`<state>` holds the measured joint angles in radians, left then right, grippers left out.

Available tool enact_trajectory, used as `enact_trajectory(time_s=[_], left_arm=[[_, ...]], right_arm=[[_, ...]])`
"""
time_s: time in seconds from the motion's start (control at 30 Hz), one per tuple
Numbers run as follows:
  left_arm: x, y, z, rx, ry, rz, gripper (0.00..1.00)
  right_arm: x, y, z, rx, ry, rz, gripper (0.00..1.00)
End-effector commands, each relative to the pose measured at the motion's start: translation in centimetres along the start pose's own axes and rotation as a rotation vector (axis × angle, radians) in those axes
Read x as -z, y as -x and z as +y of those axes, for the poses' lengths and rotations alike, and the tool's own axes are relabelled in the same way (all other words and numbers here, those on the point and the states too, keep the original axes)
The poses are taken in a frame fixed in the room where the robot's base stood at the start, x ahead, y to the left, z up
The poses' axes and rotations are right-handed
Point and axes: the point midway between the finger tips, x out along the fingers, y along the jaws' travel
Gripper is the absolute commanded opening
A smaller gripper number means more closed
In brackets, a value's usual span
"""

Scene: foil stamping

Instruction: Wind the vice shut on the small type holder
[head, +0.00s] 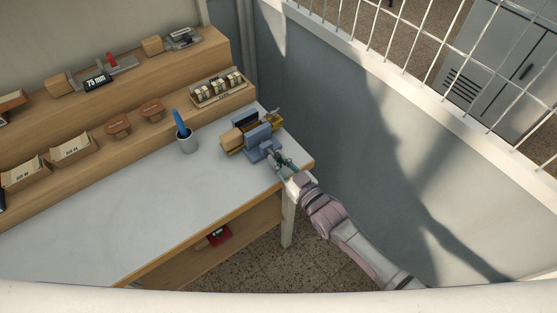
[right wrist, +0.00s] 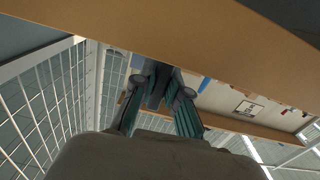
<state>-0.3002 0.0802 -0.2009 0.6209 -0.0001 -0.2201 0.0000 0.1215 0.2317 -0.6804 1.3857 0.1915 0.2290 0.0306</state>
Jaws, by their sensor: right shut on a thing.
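The blue vice (head: 259,136) stands near the right end of the white-topped bench. A small type holder with a brass-coloured body (head: 270,122) and a light wooden part sits at its jaws; whether the jaws touch it is too small to tell. My right gripper (head: 281,161) is at the near, right side of the vice, at its handle end. In the right wrist view its teal fingers (right wrist: 158,95) close around a dark blue-grey piece (right wrist: 156,88), which seems to be the vice handle. The handle itself is mostly hidden by the fingers. My left gripper is out of view.
A grey cup (head: 187,143) with a blue tool stands left of the vice. A tray of small type blocks (head: 219,92) sits behind it on the shelf. The bench's right edge lies under my right arm. The bench top (head: 120,215) at front left is clear.

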Motion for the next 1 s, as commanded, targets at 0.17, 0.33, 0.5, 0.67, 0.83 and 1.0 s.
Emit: enact_trajectory(time_s=[0.17,0.33,0.5,0.67,0.83,1.0], left_arm=[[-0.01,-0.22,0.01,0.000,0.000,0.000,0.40],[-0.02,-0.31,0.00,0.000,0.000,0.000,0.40],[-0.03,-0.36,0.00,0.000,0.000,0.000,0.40],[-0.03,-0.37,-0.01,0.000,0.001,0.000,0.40],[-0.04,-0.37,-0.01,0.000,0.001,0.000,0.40],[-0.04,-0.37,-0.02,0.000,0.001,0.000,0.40]], right_arm=[[-0.14,0.04,-0.01,0.000,-0.117,-0.002,0.00],[-0.11,0.04,0.01,0.000,-0.193,-0.002,0.00],[-0.09,0.04,0.01,0.000,-0.235,-0.002,0.00],[-0.08,0.04,0.00,0.000,-0.250,-0.002,0.00],[-0.07,0.04,0.00,0.000,-0.252,-0.002,0.00],[-0.07,0.04,0.00,0.000,-0.252,-0.002,0.00]])
